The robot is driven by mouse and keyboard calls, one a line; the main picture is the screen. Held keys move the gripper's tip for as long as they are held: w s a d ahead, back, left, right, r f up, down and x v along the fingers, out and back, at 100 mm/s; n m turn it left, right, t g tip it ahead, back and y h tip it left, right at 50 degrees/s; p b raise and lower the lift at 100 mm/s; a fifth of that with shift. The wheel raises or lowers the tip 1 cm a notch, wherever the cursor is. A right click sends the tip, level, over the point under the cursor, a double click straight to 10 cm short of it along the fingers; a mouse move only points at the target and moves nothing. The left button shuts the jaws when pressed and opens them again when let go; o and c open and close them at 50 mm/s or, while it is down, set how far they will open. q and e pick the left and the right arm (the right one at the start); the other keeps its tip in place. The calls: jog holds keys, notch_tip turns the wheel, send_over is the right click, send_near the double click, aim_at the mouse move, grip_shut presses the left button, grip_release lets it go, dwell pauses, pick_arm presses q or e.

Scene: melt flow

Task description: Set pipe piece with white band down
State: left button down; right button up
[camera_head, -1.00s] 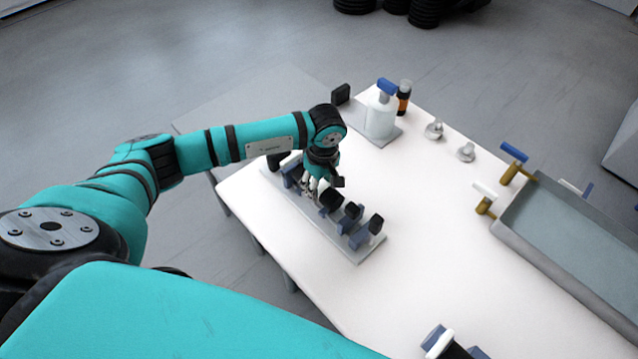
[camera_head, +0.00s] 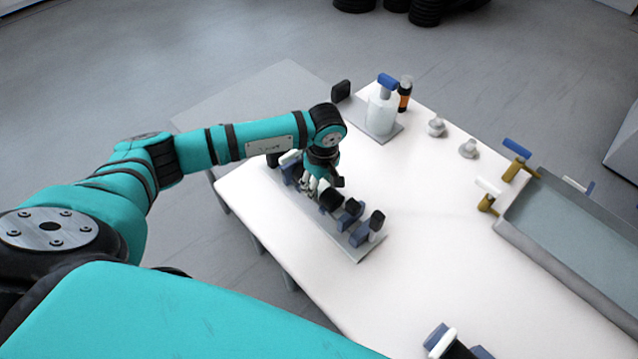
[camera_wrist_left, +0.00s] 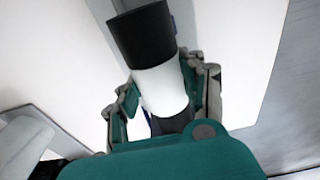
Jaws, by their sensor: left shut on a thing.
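The pipe piece with the white band (camera_wrist_left: 162,88) shows in the left wrist view as a black cylinder with a broad white band. My left gripper (camera_wrist_left: 167,97) is shut on it around the band, and its black end sticks out past the fingers. In the head view my left gripper (camera_head: 314,184) points down at a pale rack (camera_head: 362,256) with blue supports. My right gripper is not in view.
A clear bottle (camera_head: 381,117) with a blue handle and an orange-and-black vial (camera_head: 404,95) stand at the back. A grey basin (camera_head: 570,235) with valves fills the right. A blue, white and black object (camera_head: 440,342) is at the front edge. The table middle is clear.

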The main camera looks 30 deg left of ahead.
pick_arm(q)
jog(key=shift+f, duration=0.15)
dwell(0.3)
jog(key=c, duration=0.7)
grip_release()
jog(key=shift+o, duration=0.2)
notch_tip(320, 180, up, 12)
jog(key=shift+s+d, duration=0.15)
jog(key=shift+d, duration=0.3)
